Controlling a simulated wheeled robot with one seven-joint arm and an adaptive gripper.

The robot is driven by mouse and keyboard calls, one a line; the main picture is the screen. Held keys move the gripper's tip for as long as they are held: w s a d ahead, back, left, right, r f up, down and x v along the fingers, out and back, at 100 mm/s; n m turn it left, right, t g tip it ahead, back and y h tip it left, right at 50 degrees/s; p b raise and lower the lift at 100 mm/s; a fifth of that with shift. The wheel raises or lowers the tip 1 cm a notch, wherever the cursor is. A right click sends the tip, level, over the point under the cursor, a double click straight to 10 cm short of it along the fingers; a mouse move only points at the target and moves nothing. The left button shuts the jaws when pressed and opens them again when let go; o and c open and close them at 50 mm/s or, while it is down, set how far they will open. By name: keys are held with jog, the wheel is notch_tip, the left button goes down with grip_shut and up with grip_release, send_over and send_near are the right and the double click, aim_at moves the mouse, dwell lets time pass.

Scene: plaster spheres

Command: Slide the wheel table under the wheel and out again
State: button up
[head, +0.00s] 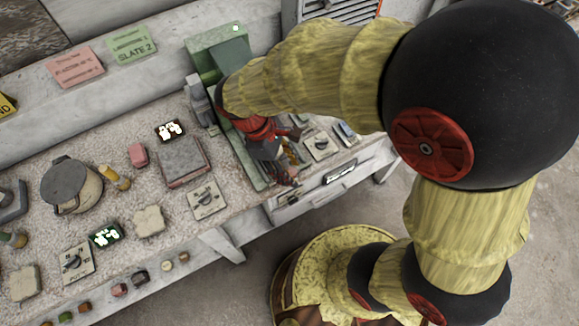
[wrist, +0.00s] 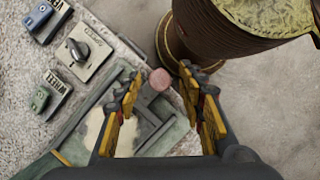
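The green machine (head: 215,55) stands at the back of the bench in the head view, with a long green bed (head: 247,165) running to the front edge. In the wrist view the wheel table seems to be the grey-green slide (wrist: 151,112) with a round pink knob (wrist: 160,80) at its front end. My gripper (head: 292,158) is over the front of this bed. In the wrist view its fingers (wrist: 161,76) are apart, one on each side of the knob, with visible gaps. The wheel itself is not clearly seen; my arm hides part of the machine.
Switch plates (head: 320,145) stand right of the bed, and another (head: 206,198) stands left of it. A grey block (head: 183,160) and a lidded pot (head: 70,185) are further left. A drawer handle (head: 340,171) is on the bench front. Open floor (head: 225,285) lies in front.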

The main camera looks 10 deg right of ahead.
jog(key=shift+c, duration=1.2)
jog(key=c, duration=0.7)
grip_shut()
